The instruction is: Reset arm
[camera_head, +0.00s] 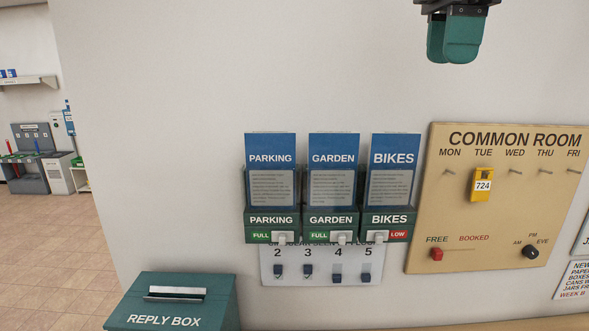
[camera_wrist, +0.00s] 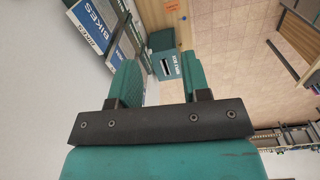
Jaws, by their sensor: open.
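My gripper (camera_head: 455,38) hangs at the top of the head view, in front of the bare wall above the common room board. The wrist view shows its two teal fingers (camera_wrist: 162,82) apart, with nothing between them. Past the fingertips in that view lie the floor and the reply box. No object is in the grip.
Leaflet holders for parking (camera_head: 270,190), garden (camera_head: 333,190) and bikes (camera_head: 394,190) hang on the wall above a small switch panel (camera_head: 321,264). The common room board (camera_head: 440,200) is right of them, with a yellow tag (camera_head: 482,172). The reply box (camera_head: 174,303) stands lower left.

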